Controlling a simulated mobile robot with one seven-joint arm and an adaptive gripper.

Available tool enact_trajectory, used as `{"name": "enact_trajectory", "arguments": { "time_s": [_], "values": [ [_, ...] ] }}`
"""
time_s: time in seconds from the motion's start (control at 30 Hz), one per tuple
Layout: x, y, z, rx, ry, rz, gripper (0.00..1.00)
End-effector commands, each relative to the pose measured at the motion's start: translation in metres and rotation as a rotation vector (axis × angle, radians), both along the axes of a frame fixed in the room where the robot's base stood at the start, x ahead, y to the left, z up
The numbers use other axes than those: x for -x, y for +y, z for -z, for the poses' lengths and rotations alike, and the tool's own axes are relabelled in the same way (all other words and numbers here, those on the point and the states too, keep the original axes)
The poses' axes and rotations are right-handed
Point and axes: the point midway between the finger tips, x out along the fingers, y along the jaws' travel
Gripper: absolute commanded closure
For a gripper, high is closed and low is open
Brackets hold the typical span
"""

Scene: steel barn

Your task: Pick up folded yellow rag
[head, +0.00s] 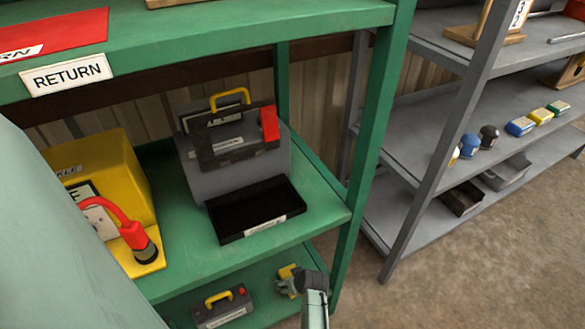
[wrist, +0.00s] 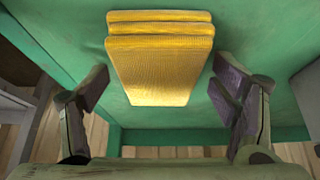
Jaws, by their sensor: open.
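The folded yellow rag (wrist: 158,65) lies on a green shelf in the wrist view, its folded layers stacked at the far edge. My gripper (wrist: 158,92) is open, with one finger to the left of the rag and one to the right; neither visibly touches it. In the head view my gripper (head: 291,286) is at the right part of the lower green shelf. A small yellow patch of the rag (head: 286,271) shows beside it there, the rest hidden by the gripper.
A grey case with a yellow handle (head: 220,306) stands left of my gripper on the lower shelf. Above are a black tray (head: 252,212), a grey box (head: 240,165) and a yellow box (head: 105,175). A green post (head: 368,130) rises at right, with a grey rack (head: 425,140) beyond.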

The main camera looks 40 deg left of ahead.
Motion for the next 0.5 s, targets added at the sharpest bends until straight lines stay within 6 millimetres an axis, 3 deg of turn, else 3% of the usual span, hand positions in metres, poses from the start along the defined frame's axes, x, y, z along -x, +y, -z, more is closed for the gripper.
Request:
{"name": "enact_trajectory", "arguments": {
  "time_s": [0.27,0.5],
  "values": [
    [-0.0002,0.0001,0.0003,0.000,0.000,0.000,0.20],
    [0.0000,0.0001,0.0004,0.000,0.000,0.000,0.35]
  ]
}}
